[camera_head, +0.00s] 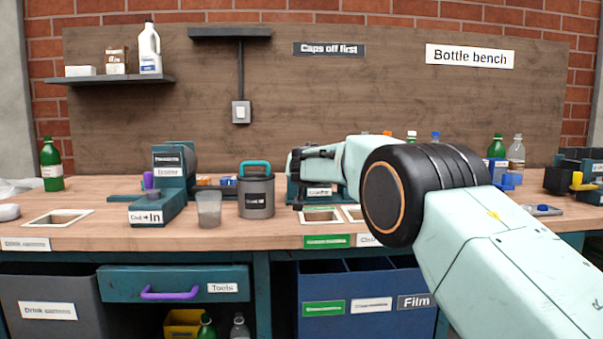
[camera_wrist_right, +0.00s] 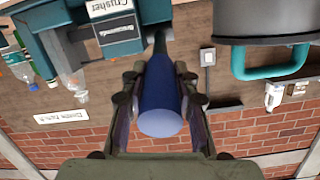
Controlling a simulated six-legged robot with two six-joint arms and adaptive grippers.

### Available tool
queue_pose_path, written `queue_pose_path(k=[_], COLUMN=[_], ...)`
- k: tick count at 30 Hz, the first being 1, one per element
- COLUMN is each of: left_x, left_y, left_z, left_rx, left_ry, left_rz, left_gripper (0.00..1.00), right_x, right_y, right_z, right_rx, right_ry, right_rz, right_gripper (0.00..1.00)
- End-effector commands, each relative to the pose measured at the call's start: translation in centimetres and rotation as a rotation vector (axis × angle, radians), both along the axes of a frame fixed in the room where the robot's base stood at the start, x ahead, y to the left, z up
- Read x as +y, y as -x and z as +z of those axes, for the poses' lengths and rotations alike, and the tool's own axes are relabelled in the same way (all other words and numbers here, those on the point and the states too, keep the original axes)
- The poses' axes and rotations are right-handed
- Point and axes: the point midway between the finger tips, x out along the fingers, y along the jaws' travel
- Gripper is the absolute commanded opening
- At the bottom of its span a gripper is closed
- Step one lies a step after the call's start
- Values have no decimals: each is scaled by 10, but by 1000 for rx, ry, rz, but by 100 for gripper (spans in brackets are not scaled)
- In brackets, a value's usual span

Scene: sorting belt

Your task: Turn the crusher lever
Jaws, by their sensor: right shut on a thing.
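The teal crusher (camera_head: 293,190) stands on the bench behind my right arm, which hides much of it. In the right wrist view, which shows the scene upside down, the crusher (camera_wrist_right: 105,50) with its white label is at the top left. The lever (camera_wrist_right: 160,100) has a blue cylindrical grip on a dark rod and lies between the fingers of my right gripper (camera_wrist_right: 158,78). The fingers are shut on it from both sides. In the head view my right gripper (camera_head: 312,165) is at the crusher, and the lever is hidden. My left gripper is not in view.
A grey canister (camera_head: 256,197) with a teal handle stands left of the crusher, close to my gripper. A clear cup (camera_head: 208,209) and a teal machine (camera_head: 172,172) stand further left. Bench openings (camera_head: 321,216) lie in front of the crusher. Bottles (camera_head: 516,152) stand at the right.

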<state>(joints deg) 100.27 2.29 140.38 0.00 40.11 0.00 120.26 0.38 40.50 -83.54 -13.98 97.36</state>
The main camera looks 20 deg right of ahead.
Motion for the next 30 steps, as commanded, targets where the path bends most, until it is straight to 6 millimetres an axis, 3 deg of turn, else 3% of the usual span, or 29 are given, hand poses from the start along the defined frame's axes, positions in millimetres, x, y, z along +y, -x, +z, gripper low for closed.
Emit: queue_pose_path(k=[17, 18, 25, 30], left_x=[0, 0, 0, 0], left_y=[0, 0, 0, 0], left_z=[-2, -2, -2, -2], left_rx=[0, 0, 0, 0], left_ry=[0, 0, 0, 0], left_rz=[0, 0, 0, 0], left_gripper=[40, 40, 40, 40], right_x=[1, 1, 1, 0], right_y=[-4, -4, -2, -1], right_z=[-7, -8, -6, -5], right_rx=[-1, -1, -4, -6], right_ry=[3, 3, 4, 3], right_rz=[0, 0, 0, 0], right_gripper=[0, 31, 50, 52])
